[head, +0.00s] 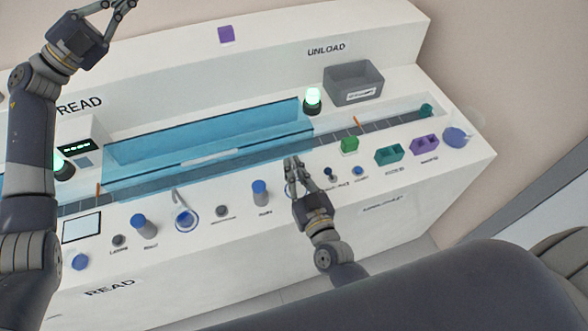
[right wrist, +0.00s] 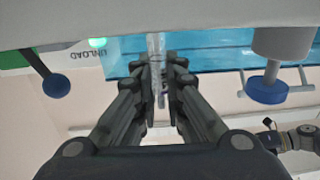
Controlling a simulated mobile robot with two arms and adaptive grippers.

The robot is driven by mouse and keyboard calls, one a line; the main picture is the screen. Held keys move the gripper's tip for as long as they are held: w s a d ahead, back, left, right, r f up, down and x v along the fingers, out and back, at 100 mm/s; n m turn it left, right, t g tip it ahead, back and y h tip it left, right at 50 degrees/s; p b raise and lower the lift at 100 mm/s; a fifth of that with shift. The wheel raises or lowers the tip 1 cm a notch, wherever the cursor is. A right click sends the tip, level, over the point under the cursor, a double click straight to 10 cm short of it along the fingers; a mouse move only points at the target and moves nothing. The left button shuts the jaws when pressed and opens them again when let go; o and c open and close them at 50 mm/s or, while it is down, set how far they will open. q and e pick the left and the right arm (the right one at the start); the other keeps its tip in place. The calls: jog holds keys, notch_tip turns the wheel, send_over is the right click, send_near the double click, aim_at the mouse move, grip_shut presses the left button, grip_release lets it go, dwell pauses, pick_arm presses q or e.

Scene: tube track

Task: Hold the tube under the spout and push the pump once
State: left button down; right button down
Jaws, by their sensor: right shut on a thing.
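My right gripper (head: 292,162) is over the front of the white bench. In the right wrist view my right gripper (right wrist: 160,62) is shut on a clear, thin tube (right wrist: 157,45), mostly hidden by the fingers. A curved grey spout (head: 176,198) rises by a round blue-ringed fitting (head: 185,219), well left of the right gripper. Blue-topped cylinders stand nearby, one left of the fitting (head: 143,225) and one nearer the gripper (head: 260,191). I cannot tell which is the pump. My left gripper (head: 122,7) is raised at the top left, partly cut off by the frame.
A blue transparent cover (head: 200,140) runs along the track behind the gripper. A grey bin (head: 353,82) stands at the back right. A blue-balled stick (right wrist: 55,85) shows in the right wrist view.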

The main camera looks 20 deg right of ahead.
pick_arm(q)
jog(key=s+d+f+m+g+y, duration=0.55)
jog(key=s+d+m, duration=0.25)
jog(key=d, duration=0.3)
jog(key=s+d+f+m+g+y, duration=0.45)
jog(key=s+d+f+m, duration=0.25)
jog(key=d, duration=0.3)
jog(key=m+t+y, duration=0.2)
jog(key=m+y, duration=0.8)
jog(key=y, duration=0.1)
send_over(259, 185)
notch_tip(259, 185, down, 15)
jog(key=shift+a+f, duration=0.1)
jog(key=shift+f, duration=3.1)
jog(key=shift+f, duration=0.35)
